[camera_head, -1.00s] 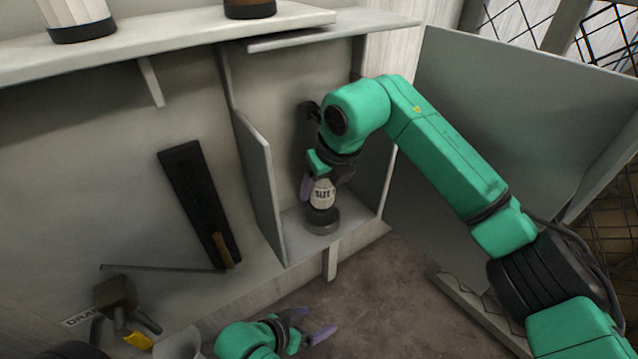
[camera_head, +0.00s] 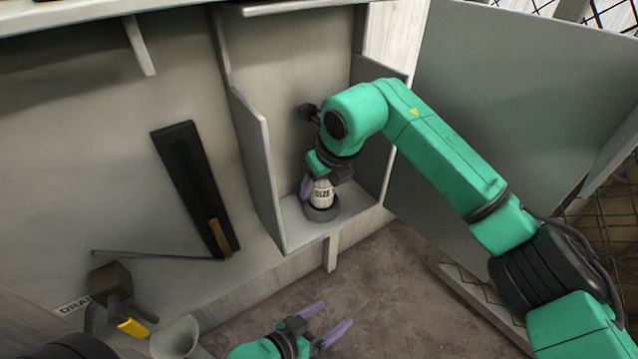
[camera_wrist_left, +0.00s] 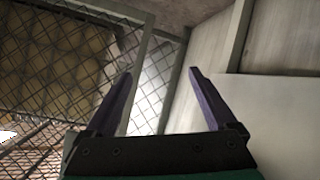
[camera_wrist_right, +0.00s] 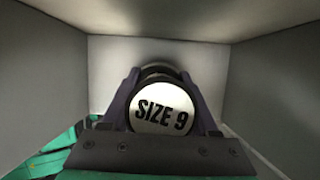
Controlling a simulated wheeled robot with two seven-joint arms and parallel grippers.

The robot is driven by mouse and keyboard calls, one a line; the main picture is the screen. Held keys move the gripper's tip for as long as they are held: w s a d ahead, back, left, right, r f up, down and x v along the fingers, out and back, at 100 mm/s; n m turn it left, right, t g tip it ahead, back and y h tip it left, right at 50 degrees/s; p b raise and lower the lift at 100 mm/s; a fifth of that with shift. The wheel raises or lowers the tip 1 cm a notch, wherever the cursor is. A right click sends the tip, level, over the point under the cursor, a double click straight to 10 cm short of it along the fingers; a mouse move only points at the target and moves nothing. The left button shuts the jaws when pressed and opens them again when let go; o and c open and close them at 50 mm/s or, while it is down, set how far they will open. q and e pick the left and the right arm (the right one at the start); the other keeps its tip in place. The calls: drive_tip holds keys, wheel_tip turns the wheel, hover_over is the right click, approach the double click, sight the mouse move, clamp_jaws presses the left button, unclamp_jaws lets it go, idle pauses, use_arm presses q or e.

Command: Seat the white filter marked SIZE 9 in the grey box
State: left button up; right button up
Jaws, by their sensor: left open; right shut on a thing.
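The white filter (camera_head: 322,193) marked SIZE stands upright inside the grey box (camera_head: 262,170), at a dark round seat (camera_head: 322,212) on the box floor. My right gripper (camera_head: 318,187) is shut on the filter from above. In the right wrist view, the purple fingers flank the filter (camera_wrist_right: 161,107), and its label reads SIZE 9. The filter's lower end meets or sits within the seat's ring; how deep is hidden. My left gripper (camera_head: 327,328) is open and empty, low in front of the box; its spread fingers show in the left wrist view (camera_wrist_left: 160,98).
The open grey door (camera_head: 500,120) stands right of the box. On the left wall are a black wedge-shaped piece (camera_head: 190,180), a thin rod (camera_head: 160,255) and a brown block-like fitting (camera_head: 108,282) with a yellow tab. A pale cup (camera_head: 175,338) is below. The floor is clear.

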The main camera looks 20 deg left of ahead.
drive_tip(key=shift+s+f, duration=0.1)
drive_tip(key=shift+f, duration=0.25)
drive_tip(key=o, duration=1.5)
drive_tip(key=shift+f, duration=0.15)
drive_tip(key=shift+d, duration=0.1)
drive_tip(key=p+v, duration=0.1)
drive_tip(key=v, duration=0.6)
drive_tip(key=shift+r+p, duration=0.25)
drive_tip(key=shift+p, duration=0.05)
use_arm(q)
drive_tip(key=shift+w+a+r+m+g+y, duration=0.15)
drive_tip(key=shift+a+r+g+y, duration=0.1)
drive_tip(key=shift+a+g, duration=0.35)
drive_tip(key=shift+s+a+r+m+g+y, duration=0.15)
drive_tip(key=shift+a+r+g+y, duration=0.1)
drive_tip(key=shift+a+g, duration=0.3)
use_arm(e)
drive_tip(key=shift+r, duration=0.35)
use_arm(q)
drive_tip(key=shift+w, duration=0.1)
